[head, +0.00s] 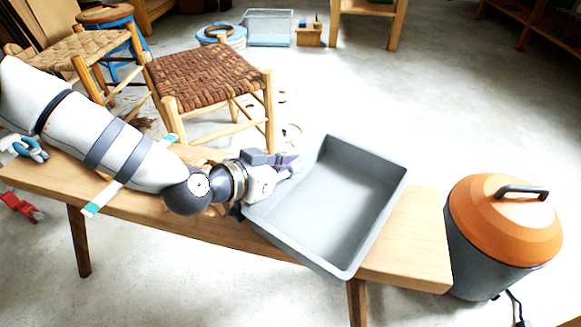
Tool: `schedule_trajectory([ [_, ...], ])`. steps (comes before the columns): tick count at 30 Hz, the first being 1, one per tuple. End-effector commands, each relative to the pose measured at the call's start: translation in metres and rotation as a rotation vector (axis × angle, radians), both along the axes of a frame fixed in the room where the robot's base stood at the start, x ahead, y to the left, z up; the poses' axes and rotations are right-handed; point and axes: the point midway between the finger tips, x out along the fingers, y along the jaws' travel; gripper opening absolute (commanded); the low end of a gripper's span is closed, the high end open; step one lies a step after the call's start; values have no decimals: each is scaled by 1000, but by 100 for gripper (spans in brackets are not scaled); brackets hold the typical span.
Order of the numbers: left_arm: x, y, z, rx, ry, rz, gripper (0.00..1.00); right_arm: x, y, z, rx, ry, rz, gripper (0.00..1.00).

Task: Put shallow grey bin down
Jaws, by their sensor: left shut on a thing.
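The shallow grey bin (341,193) is a wide open tray with low walls, and it looks empty. It is over the right part of the wooden bench (418,240), turned at an angle, with its near corner past the bench's front edge. I cannot tell whether its base touches the bench top. My left gripper (287,172) is shut on the bin's left wall. The fingertips are partly hidden at the rim. My right gripper is not in view.
An orange-lidded grey bucket (503,232) stands on the floor right of the bench. A woven stool (207,75) stands behind the bench. Red-handled pliers (20,206) show at the far left. A short bare stretch of bench lies right of the bin.

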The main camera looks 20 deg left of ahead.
Motion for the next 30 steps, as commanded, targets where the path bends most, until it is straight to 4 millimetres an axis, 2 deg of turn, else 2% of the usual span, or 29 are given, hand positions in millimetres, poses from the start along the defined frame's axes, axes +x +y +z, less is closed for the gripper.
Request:
schedule_trajectory([
  [2,0,0,-3,0,0,0,0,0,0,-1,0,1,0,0],
  [3,0,0,-4,1,2,0,10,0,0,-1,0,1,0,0],
  [6,0,0,-3,1,2,0,28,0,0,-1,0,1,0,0],
  [14,0,0,-3,0,1,0,28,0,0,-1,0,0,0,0],
  [16,0,0,2,0,-1,0,28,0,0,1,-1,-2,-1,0],
  [20,-23,11,18,-1,-2,2,28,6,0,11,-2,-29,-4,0],
  [24,-56,25,37,-2,-3,4,28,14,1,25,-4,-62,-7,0],
  [30,-90,41,51,1,-2,3,28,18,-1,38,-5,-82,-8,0],
])
